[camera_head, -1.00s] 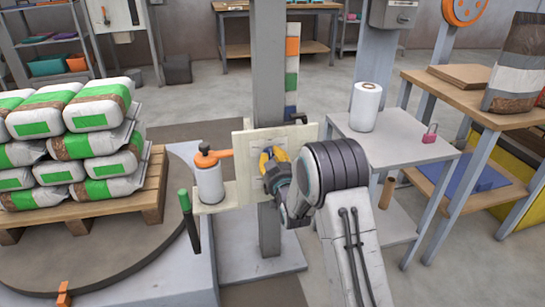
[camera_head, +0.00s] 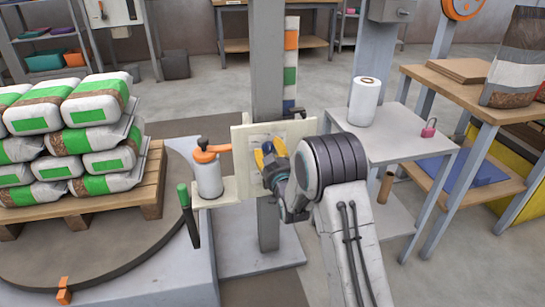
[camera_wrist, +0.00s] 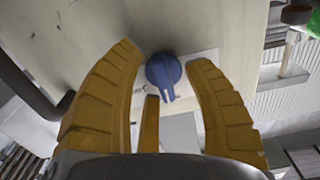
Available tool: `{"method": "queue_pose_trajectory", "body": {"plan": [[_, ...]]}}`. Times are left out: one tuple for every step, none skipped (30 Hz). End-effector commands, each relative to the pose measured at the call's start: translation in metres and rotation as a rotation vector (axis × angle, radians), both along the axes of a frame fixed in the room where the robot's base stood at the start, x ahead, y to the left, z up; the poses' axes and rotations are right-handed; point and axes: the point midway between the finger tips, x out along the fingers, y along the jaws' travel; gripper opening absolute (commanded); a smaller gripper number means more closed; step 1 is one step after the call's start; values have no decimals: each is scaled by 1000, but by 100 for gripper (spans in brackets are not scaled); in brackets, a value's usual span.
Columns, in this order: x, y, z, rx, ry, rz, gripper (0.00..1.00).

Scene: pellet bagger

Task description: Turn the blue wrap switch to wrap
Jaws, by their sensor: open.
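The blue wrap switch (camera_wrist: 164,73) is a round knob with a pointed handle, on a pale plate on a cream panel (camera_head: 243,134). In the wrist view its handle points down and slightly right. My gripper (camera_wrist: 168,65) is open, with one yellow finger on each side of the knob and gaps visible between. In the head view my gripper (camera_head: 268,157) is at the panel's front and partly covers the blue knob (camera_head: 268,148). Any position labels by the switch are unreadable.
The panel is on a grey column (camera_head: 267,70). Stacked bags (camera_head: 85,140) are on a pallet at left. A side table (camera_head: 400,140) holds a white roll (camera_head: 364,101).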

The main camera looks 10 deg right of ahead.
Motion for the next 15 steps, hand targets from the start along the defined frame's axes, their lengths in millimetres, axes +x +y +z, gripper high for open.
{"method": "queue_pose_trajectory", "body": {"plan": [[-2, 0, 0, 0, 0, 0, 46], [-3, 0, 0, 0, 0, 0, 46], [-5, 0, 0, 0, 0, 0, 46], [-8, 0, 0, 0, 0, 0, 46], [-11, 0, 0, 0, 1, 0, 46], [-15, 0, 0, 0, 1, 0, 46], [-18, 0, 0, 0, 1, 0, 46], [-22, 0, 0, 0, 1, 0, 46], [-28, 0, 0, 0, 2, 0, 46], [-32, 0, 0, 0, 2, 0, 46], [-37, 0, 0, 0, 2, 0, 46], [-43, 0, 0, 0, 2, 0, 46], [-48, 0, 0, 0, 3, 0, 46], [-53, 0, 0, 0, 2, 0, 46], [-59, 1, 0, 0, 3, 0, 46]]}}
